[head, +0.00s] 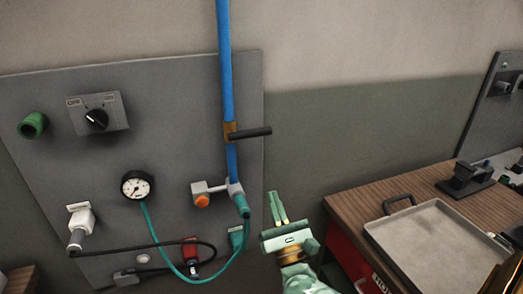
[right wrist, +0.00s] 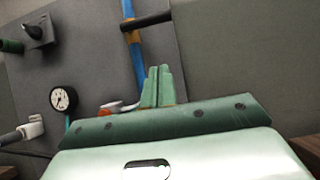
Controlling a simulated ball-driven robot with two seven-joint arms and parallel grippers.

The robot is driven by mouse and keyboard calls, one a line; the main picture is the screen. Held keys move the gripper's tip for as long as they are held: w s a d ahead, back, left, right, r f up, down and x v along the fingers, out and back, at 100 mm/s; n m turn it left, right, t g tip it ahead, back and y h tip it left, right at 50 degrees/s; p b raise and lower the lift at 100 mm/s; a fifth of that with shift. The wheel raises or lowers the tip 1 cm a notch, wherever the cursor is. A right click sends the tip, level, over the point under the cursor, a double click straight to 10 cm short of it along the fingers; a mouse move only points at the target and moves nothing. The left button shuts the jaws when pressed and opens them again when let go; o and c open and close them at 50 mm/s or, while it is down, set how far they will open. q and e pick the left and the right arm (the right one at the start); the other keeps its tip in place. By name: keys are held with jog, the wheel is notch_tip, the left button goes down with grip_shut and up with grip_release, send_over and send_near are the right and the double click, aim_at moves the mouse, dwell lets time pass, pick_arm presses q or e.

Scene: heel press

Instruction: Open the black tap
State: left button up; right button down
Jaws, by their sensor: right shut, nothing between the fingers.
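The black tap (head: 252,132) sits on the blue vertical pipe (head: 225,75) on the grey panel. Its black lever points to the right, across the pipe, from a brass-coloured body. It also shows at the top of the right wrist view (right wrist: 148,20). My right gripper (head: 276,196) is below and a little right of the lever, apart from it, with fingers pointing up. In the right wrist view its pale green fingers (right wrist: 157,72) are together and empty, with the lever beyond and above them. My left gripper is not in view.
The panel (head: 60,165) also carries a rotary switch (head: 97,117), a gauge (head: 136,185), an orange-knobbed fitting (head: 202,200) and loose hoses. A wooden bench (head: 350,205) with a metal tray (head: 435,245) stands right. Bare wall lies right of the lever.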

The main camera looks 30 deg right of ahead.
aim_at(249, 134)
jog(key=shift+d, duration=0.1)
jog(key=r+p+x, duration=0.1)
jog(key=x, duration=0.5)
jog(key=s+r+p+x, duration=0.1)
jog(key=p+x, duration=0.1)
jog(key=x, duration=0.4)
jog(key=shift+a+r, duration=0.2)
jog(key=shift+r, duration=0.2)
jog(key=shift+w, duration=0.1)
